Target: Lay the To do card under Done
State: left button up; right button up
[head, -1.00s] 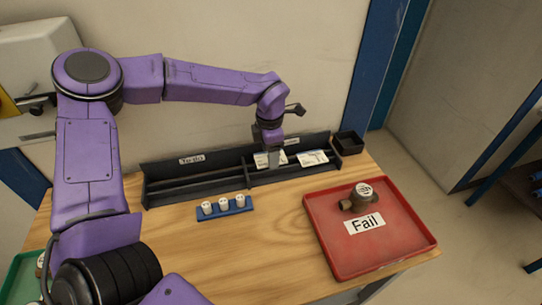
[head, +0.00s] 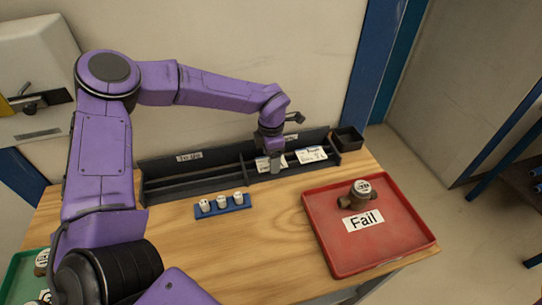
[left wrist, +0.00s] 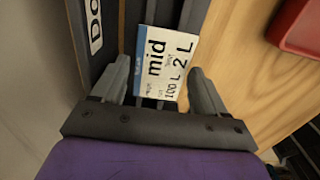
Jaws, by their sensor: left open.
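A long dark rack (head: 190,178) stands at the back of the table. Its left half has a "To do" label (head: 189,157) and no card shows there. In its right half are two white cards, a left card (head: 263,164) and a right card (head: 310,154). My left gripper (head: 275,168) is over the right half, at the left card. In the left wrist view, a card reading "mid 100 L 2 L" (left wrist: 164,62) rests on the rack between my open fingers, beside a partly cut-off label starting "Do" (left wrist: 95,25). My right gripper is out of view.
A blue holder (head: 223,206) with 3 white pieces stands before the rack. A red tray (head: 400,240) with a "Fail" label and a brass meter (head: 360,194) is at right. A black box (head: 347,139) stands at the rack's right end. A green tray (head: 22,270) shows at lower left.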

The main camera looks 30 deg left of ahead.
pick_arm(q)
notch_tip(320, 180, up, 12)
jog(key=b, duration=0.1)
jog(key=shift+r, duration=0.2)
dwell(0.3)
